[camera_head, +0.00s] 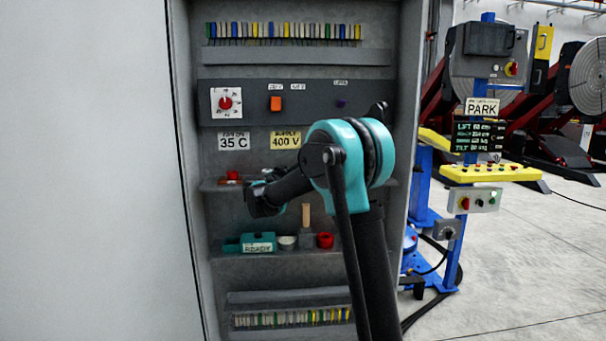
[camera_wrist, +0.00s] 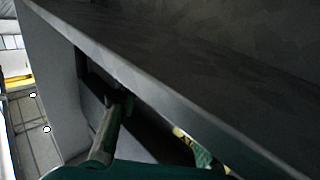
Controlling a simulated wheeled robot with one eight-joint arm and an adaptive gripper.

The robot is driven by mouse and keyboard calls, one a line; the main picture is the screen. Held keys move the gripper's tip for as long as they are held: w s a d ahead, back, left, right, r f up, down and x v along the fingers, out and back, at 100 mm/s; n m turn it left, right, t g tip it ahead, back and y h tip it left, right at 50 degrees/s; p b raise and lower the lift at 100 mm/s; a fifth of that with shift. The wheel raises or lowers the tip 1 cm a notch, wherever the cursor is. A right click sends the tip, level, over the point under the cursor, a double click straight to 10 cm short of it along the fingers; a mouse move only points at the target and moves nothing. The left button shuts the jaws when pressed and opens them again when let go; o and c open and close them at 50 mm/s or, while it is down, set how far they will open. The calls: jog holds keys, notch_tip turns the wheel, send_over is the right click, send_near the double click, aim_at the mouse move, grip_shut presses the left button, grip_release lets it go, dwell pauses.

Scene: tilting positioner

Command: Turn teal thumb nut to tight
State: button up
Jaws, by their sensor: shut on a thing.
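I cannot clearly make out the teal thumb nut in either view. My gripper (camera_head: 262,203) reaches left into the grey cabinet, at the height of its middle shelf. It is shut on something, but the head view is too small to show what. Small teal patches show around the end of my arm, and I cannot tell what they belong to. In the wrist view a dark teal surface fills the bottom edge. A pale grey-green rod (camera_wrist: 105,138) rises from it towards the dark slot beneath a slab, and I cannot tell whether they touch.
A dark slab edge (camera_wrist: 130,75) crosses close in the wrist view. On the shelf below stand a teal box (camera_head: 248,243), a pale cup (camera_head: 287,242), a wooden handle (camera_head: 306,217) and a red cup (camera_head: 325,240). A red item (camera_head: 233,176) sits on the middle shelf.

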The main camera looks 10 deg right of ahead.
dwell(0.4)
jog(key=o, duration=1.2)
jog(key=v, duration=1.2)
jog(key=shift+w+a, duration=0.1)
jog(key=shift+w, duration=0.05)
